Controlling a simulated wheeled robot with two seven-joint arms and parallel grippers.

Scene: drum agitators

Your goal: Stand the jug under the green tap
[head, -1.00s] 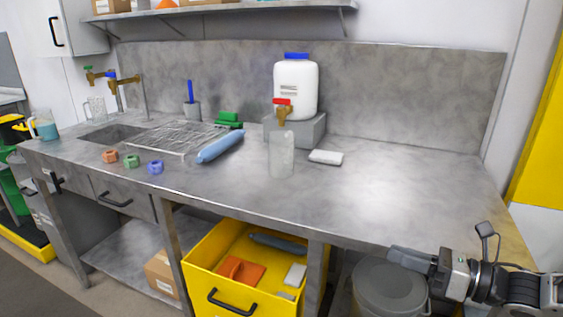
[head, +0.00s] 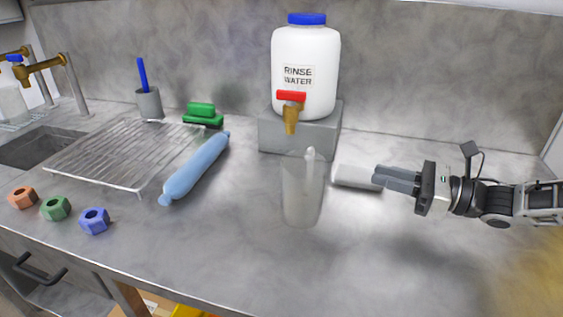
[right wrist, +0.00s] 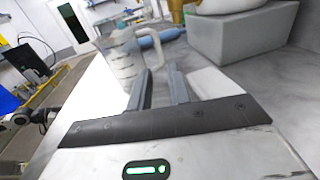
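The clear jug (head: 303,195) stands upright on the counter, in front of the rinse-water container. Its handle shows in the right wrist view, where the jug (right wrist: 121,60) is just beyond the fingers. My right gripper (head: 376,175) is to the right of the jug, apart from it. In the right wrist view its fingers (right wrist: 160,78) are parted with nothing between them. The green tap is out of frame; a blue-handled brass tap (head: 40,65) shows at the far left. A dark part at the left of the right wrist view looks like my left gripper (right wrist: 25,118); its fingers are unclear.
The rinse-water container (head: 306,80) with a red tap stands on a grey block (head: 270,135). A blue roll (head: 195,168), wire rack (head: 110,160) and coloured nuts (head: 94,221) lie leftward. The front right counter is clear.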

